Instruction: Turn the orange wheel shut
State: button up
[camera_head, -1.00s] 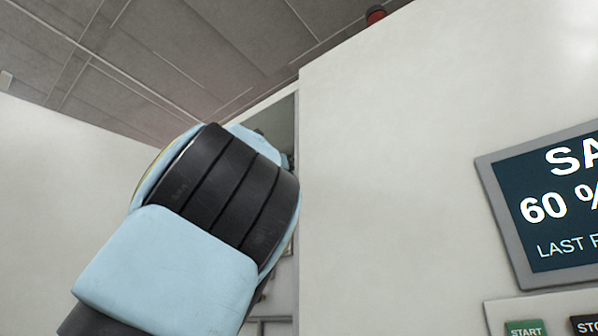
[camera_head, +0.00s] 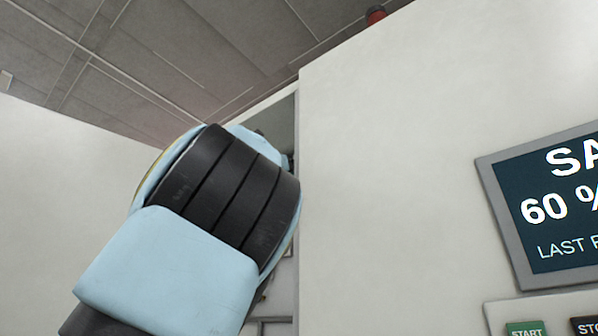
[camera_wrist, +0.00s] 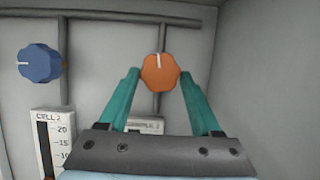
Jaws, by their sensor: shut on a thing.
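The orange wheel (camera_wrist: 161,72) shows in the wrist view, on a grey pipe on the back wall. A white mark on it points up, almost straight. My gripper (camera_wrist: 160,76) has its two teal fingers on either side of the wheel, with the tips at its left and right edges, shut on it. In the head view the wheel and the gripper's fingers are hidden; only my pale blue and black arm shows there.
A blue wheel (camera_wrist: 39,63) sits on another pipe to the left. Below it stands a CELL 2 gauge (camera_wrist: 56,140). A sample label (camera_wrist: 146,125) is partly hidden behind my gripper. A side wall closes the right. A screen (camera_head: 548,205) reads 60 %.

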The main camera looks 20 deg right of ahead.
jog(key=shift+c, duration=0.6)
jog(key=shift+n+b, duration=0.3)
jog(key=shift+n, duration=0.2)
jog(key=shift+s+d+r+n+t+y+p, duration=0.15)
jog(key=shift+n+t+y, duration=0.6)
jog(key=shift+n, duration=1.2)
jog(key=shift+s+r+n+t+y+p, duration=0.2)
jog(key=shift+n+t+y, duration=0.55)
jog(key=shift+n, duration=1.25)
jog(key=shift+d+f+n+t+y+p, duration=0.2)
jog(key=shift+n+t+y, duration=0.5)
jog(key=shift+n, duration=1.25)
jog(key=shift+a+r+n+y, duration=0.1)
jog(key=shift+a+n+y, duration=0.1)
jog(key=shift+n+y, duration=0.1)
jog(key=o, duration=1.4)
jog(key=shift+c, duration=0.2)
